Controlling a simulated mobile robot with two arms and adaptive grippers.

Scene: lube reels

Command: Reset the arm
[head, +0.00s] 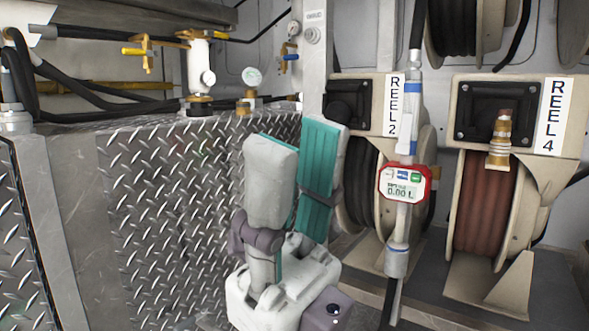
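No object is seen held. My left gripper is not in view.
A diamond-plate metal box (160,200) fills the left, with valves and a gauge (252,77) above it. A hose nozzle with a red-framed meter (404,184) hangs before the REEL 2 reel (362,170). The REEL 4 reel (485,205) stands at the right.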

